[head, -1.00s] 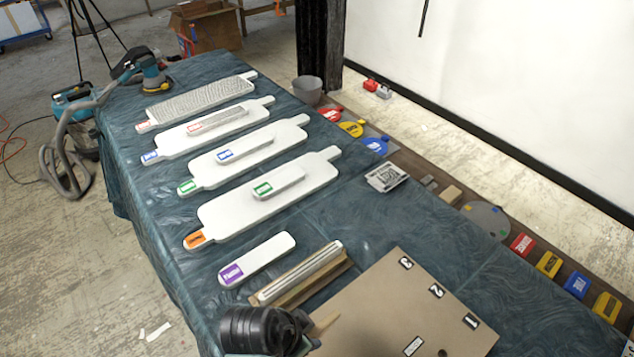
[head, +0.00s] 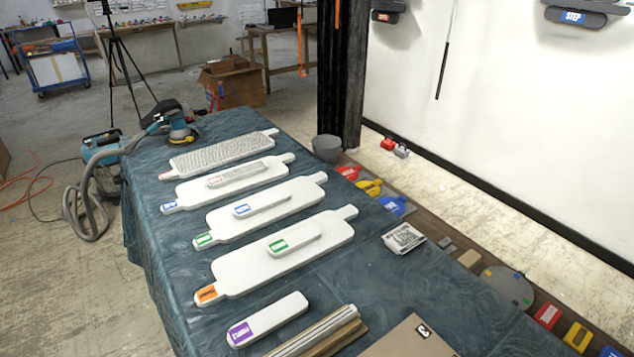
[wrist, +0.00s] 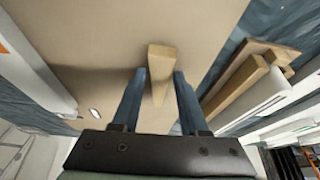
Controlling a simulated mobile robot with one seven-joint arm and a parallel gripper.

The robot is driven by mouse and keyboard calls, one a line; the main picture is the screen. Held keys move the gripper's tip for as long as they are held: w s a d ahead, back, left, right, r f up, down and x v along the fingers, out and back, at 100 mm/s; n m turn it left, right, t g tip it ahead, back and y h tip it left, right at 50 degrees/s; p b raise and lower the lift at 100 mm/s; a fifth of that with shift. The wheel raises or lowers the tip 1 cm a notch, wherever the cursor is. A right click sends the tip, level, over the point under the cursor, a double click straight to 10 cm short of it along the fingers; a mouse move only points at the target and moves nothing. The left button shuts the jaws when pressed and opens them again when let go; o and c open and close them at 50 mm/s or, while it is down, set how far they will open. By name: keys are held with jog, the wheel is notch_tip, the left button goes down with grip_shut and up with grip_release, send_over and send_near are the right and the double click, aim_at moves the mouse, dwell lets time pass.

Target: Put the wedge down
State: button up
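The wedge (wrist: 161,70) is a light wooden piece, thick at its far end and narrowing toward my palm in the wrist view. My gripper (wrist: 160,78) has its two blue-grey fingers on either side of the wedge, close against it, and appears shut on it. Behind the wedge is a flat brown board (wrist: 90,25). Whether the wedge touches the board cannot be told. In the head view only a corner of the numbered board (head: 410,340) shows at the bottom edge; my gripper and the wedge are out of that view.
The cloth-covered table (head: 185,290) holds several white paddle-shaped boards (head: 285,255), a purple-labelled bar (head: 268,320) and a wooden holder (head: 325,335). A printed card (head: 403,238) lies at the right. In the wrist view, wooden strips (wrist: 240,85) lie right of my fingers.

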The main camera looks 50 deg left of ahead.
jog(key=shift+o, duration=0.8)
